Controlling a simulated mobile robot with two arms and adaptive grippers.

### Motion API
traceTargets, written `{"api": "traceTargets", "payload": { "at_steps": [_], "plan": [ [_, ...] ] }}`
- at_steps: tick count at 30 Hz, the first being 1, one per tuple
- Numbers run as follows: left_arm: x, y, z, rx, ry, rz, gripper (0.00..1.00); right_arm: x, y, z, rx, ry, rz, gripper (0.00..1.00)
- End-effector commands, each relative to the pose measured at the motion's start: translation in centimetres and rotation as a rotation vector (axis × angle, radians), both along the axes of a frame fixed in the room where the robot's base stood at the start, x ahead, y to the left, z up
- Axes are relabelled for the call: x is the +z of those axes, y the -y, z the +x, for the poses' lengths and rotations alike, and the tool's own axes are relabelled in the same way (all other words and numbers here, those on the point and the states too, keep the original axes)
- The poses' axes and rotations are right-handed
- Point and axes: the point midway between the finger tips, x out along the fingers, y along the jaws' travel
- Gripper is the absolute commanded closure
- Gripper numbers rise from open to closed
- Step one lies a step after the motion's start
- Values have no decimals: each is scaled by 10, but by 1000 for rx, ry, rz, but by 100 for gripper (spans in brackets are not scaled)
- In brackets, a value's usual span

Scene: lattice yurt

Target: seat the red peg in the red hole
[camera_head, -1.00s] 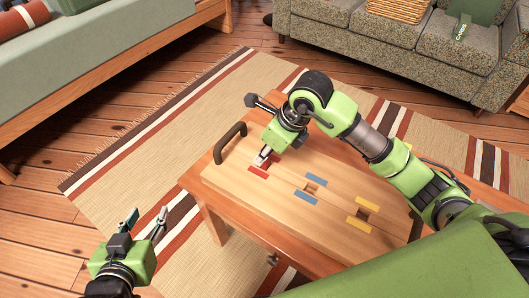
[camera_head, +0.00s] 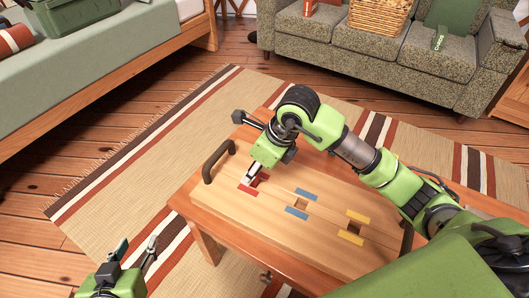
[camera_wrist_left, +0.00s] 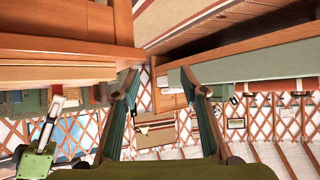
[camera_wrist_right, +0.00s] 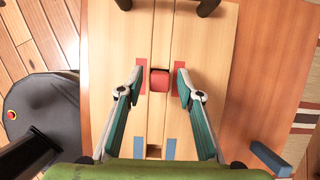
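The red peg (camera_wrist_right: 159,80) shows in the right wrist view between the two red strips that flank the red hole. It sits at the hole; how deep it goes I cannot tell. The hole's opening is covered by it. My right gripper (camera_wrist_right: 159,71) is open, with one finger on each side of the peg and a gap to it on both sides. In the head view the right gripper (camera_head: 249,178) is low over the red strips (camera_head: 248,190) and hides the peg. My left gripper (camera_head: 135,248) is open and empty at the lower left, off the table.
The wooden board (camera_head: 275,205) has a hole between blue strips (camera_head: 297,212) and another between yellow strips (camera_head: 350,237). A dark handle (camera_head: 218,160) rises at its left end. A blue block (camera_wrist_right: 270,158) shows beside the board. A sofa (camera_head: 390,45) stands behind.

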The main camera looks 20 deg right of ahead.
Motion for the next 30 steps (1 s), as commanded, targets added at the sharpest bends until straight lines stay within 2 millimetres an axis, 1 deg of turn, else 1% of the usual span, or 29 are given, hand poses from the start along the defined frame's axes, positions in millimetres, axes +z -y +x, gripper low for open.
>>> {"api": "traceTargets", "payload": {
  "at_steps": [1,5,9,15,18,21,24,30],
  "plan": [
    [-5,-3,-7,3,-41,10,60,11,4,-1,-1,5,-3,67],
    [-25,-11,-29,11,-168,37,60,33,9,-7,-1,6,-3,67],
    [-44,-20,-57,21,-307,67,60,56,15,-15,0,6,-3,67],
    [-62,-33,-96,35,-478,103,60,85,24,-24,-1,5,-3,67],
    [-67,-37,-110,40,-537,115,60,94,26,-28,-1,3,-2,67],
    [-70,-39,-120,43,-574,123,60,100,28,-30,0,3,-2,67],
    [-71,-41,-125,45,-595,127,60,103,29,-31,0,3,-2,67],
    [-72,-41,-126,45,-600,128,60,104,29,-32,-1,1,-1,67]
  ]
}}
